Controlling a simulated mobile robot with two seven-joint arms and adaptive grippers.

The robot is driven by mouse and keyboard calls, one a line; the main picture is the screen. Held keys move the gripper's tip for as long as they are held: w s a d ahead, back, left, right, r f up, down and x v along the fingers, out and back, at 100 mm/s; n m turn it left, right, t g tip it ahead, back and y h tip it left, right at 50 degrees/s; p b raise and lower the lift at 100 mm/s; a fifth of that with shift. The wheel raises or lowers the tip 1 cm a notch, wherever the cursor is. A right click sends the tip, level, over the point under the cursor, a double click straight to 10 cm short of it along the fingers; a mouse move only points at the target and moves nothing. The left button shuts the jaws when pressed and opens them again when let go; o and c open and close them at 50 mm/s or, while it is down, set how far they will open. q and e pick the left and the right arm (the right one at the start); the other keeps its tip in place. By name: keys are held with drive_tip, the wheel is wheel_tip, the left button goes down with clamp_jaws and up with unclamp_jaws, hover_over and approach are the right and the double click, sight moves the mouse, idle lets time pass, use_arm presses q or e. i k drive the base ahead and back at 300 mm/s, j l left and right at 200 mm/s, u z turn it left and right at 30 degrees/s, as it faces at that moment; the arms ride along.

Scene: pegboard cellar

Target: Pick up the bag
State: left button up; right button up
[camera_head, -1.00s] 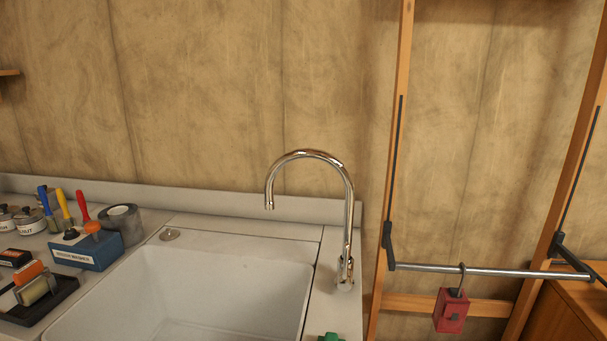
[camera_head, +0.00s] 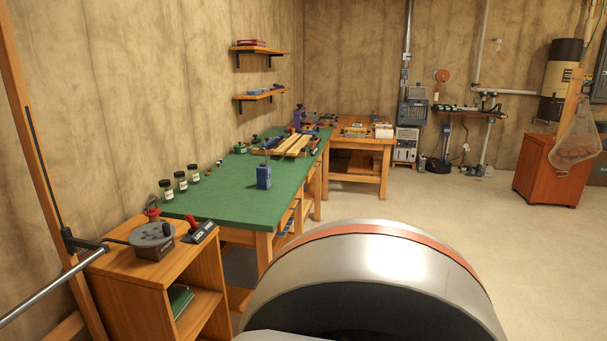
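A translucent mesh-like bag (camera_head: 577,143) hangs at the far right, in front of a reddish-brown wooden cabinet (camera_head: 538,172). It seems to hang from a wooden post above the cabinet; how it is attached is too small to tell. Something brownish shows inside its lower part. The bag is well across the room from me. Neither of my grippers shows in the head view.
A green-topped workbench (camera_head: 226,197) with jars runs along the left wall. A small wooden shelf unit (camera_head: 150,290) stands at the near left. A large silver rounded body (camera_head: 365,262) with an orange band fills the bottom middle. Open floor (camera_head: 450,215) lies beyond it.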

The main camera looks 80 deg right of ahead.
sight(264, 171)
drive_tip(key=z, duration=2.25)
drive_tip(key=u, duration=0.25)
drive_tip(key=i+l+u, duration=0.2)
drive_tip(key=u, duration=0.3)
drive_tip(key=i+l+u, duration=0.15)
drive_tip(key=l+u, duration=0.2)
drive_tip(key=u, duration=0.15)
drive_tip(key=i+l+u, duration=0.2)
drive_tip(key=l, duration=0.25)
drive_tip(key=l+u, duration=0.15)
drive_tip(key=l, duration=0.3)
drive_tip(key=l+u, duration=0.1)
drive_tip(key=l, duration=0.9)
